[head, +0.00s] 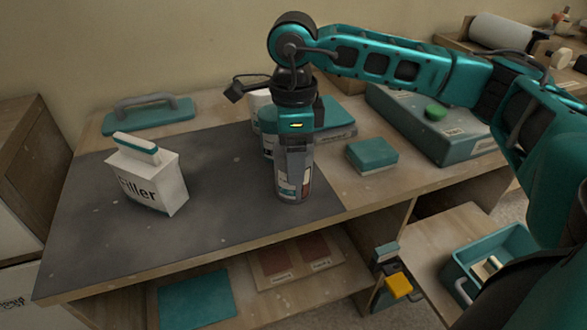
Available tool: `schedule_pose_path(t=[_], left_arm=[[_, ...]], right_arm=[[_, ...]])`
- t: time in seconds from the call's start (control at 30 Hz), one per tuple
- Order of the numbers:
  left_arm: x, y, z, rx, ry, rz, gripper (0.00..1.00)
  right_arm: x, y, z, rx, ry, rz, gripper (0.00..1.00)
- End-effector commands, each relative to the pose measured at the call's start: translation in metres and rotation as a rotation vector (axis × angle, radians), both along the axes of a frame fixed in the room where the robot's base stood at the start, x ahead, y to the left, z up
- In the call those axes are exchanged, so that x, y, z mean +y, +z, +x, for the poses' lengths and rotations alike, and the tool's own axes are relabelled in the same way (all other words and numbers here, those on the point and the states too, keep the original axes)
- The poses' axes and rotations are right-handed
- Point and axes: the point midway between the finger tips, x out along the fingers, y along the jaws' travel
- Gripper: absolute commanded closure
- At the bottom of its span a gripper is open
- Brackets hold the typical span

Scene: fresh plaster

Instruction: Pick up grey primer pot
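The grey primer pot (291,186) appears to be the labelled grey cylinder standing upright on the dark mat (230,175) on the workbench. My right gripper (294,160) points straight down over it, with its fingers at the pot's upper part. The fingers and gripper body hide the pot's top. I cannot tell whether the fingers are closed on it or stand open around it. My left gripper is not in view.
A white filler box (150,185) stands left on the mat. White containers (262,105) stand close behind my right gripper. A teal block (372,154) and a large teal case (440,125) lie to the right. A teal float (150,113) lies at the back left.

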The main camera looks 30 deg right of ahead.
Motion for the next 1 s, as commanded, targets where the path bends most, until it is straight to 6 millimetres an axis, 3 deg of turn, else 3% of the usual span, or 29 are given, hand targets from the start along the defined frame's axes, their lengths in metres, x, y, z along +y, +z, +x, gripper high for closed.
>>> schedule_pose_path(t=[0.07, 0.5, 0.77, 1.0], left_arm=[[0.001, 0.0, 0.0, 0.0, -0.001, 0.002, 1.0], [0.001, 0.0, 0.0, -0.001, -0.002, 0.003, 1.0], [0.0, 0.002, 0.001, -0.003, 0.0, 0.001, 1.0], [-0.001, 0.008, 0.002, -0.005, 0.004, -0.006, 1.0]], right_arm=[[0.0, 0.0, 0.0, 0.0, 0.0, 0.0, 0.34], [0.0, 0.001, 0.001, -0.003, 0.0, 0.001, 0.76], [0.0, 0.003, 0.001, -0.003, 0.0, 0.001, 0.76], [0.0, 0.023, 0.001, -0.005, 0.0, 0.002, 0.76]])
